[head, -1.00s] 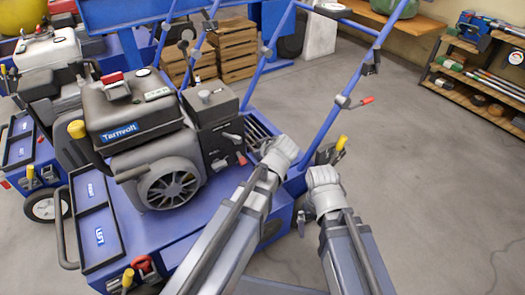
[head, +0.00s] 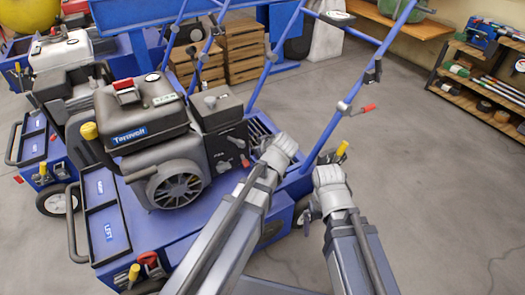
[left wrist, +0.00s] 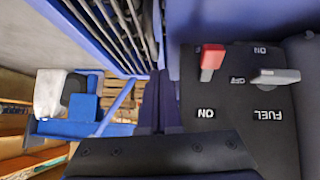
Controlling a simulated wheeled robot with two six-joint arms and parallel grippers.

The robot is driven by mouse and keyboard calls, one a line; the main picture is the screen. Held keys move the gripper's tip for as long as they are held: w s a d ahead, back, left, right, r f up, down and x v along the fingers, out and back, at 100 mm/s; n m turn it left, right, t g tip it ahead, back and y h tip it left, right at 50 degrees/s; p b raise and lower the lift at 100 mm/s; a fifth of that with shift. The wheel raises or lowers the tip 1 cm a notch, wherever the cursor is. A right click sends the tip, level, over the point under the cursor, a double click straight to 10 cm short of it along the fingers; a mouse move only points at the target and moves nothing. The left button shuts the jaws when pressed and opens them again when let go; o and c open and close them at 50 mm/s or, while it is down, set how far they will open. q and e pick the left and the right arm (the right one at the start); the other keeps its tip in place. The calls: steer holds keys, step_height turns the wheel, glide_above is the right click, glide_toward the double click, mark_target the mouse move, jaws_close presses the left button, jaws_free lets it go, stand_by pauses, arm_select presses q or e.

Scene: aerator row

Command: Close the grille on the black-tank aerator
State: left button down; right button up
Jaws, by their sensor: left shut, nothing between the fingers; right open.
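The black-tank aerator (head: 180,128) stands in front of me, with a blue deck and a dark engine. Its slatted grille (head: 260,129) shows beside the engine panel, partly behind my left arm. In the left wrist view the dark grille slats (left wrist: 112,32) lie at upper left. I cannot tell how far open the grille is. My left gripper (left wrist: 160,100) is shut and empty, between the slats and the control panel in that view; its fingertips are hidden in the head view. My right gripper (head: 307,217) is open and empty by the aerator's right side.
A panel with a red switch (left wrist: 211,58) and grey fuel lever (left wrist: 275,76) is close to my left gripper. Blue handlebars (head: 335,118) rise behind. A white-tank machine (head: 62,55) stands at left. Wooden crates (head: 232,52) are behind; the floor at right is clear.

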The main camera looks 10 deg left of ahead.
arm_select(q)
steer(key=p+v, duration=0.6)
steer(key=v, duration=0.4)
steer(key=shift+s+a+r, duration=0.2)
steer(key=shift+a, duration=0.05)
steer(key=s+d+r+m+g+h+p, duration=0.2)
steer(key=s+d+m+g+p, duration=0.25)
steer(key=s+m, duration=0.25)
steer(key=s+d+r+m+g+h+p, duration=0.2)
steer(key=s+d+m+g+h+p, duration=0.15)
steer(key=s+m+p, duration=0.35)
step_height(320, 180, up, 36)
steer(key=p, duration=3.5)
steer(key=shift+s+n+t+y, duration=0.25)
steer(key=shift+n+t+y, duration=0.05)
steer(key=shift+y, duration=0.15)
steer(key=shift+d, duration=0.15)
